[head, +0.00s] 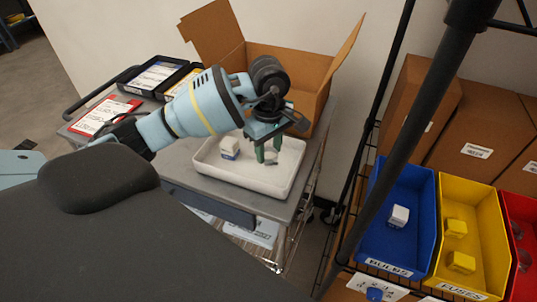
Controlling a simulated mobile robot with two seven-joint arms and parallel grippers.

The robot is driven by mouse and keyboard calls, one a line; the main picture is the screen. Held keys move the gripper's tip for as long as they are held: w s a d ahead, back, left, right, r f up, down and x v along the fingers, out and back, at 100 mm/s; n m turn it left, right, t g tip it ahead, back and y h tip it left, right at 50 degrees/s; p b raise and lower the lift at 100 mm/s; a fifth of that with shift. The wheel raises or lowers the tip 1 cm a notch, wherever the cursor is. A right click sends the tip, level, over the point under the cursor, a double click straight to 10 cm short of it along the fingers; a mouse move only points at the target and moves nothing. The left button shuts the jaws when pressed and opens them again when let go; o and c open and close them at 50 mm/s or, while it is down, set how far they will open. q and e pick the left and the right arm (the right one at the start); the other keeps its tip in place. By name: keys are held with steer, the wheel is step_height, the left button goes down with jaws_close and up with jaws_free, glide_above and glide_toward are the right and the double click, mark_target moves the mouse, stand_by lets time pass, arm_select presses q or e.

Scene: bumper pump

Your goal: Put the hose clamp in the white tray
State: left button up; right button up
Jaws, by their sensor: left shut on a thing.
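The white tray (238,179) sits on the grey cart top, in front of an open cardboard box. My left gripper (269,157) points down over the right part of the tray, its green fingers shut on a small grey thing. This looks like the hose clamp (271,161), mostly hidden by the fingers and too small to make out well. It is low over the tray floor; I cannot tell whether it touches. A small white and blue box (230,148) stands inside the tray, left of the gripper. My right gripper is not in view.
The open cardboard box (285,65) stands behind the tray. Black bins (155,75) and a red-edged sheet (105,115) lie on the cart's left. At right, a rack holds blue (382,240), yellow (455,270) and red (522,250) bins behind a dark post (415,120).

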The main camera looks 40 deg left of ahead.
mark_target(269, 153)
arm_select(q)
steer(key=shift+f, duration=1.35)
steer(key=shift+f, duration=0.1)
steer(key=shift+f, duration=0.1)
steer(key=o, duration=1)
steer(key=shift+c, duration=0.2)
step_height(269, 153, up, 12)
steer(key=shift+r, duration=0.2)
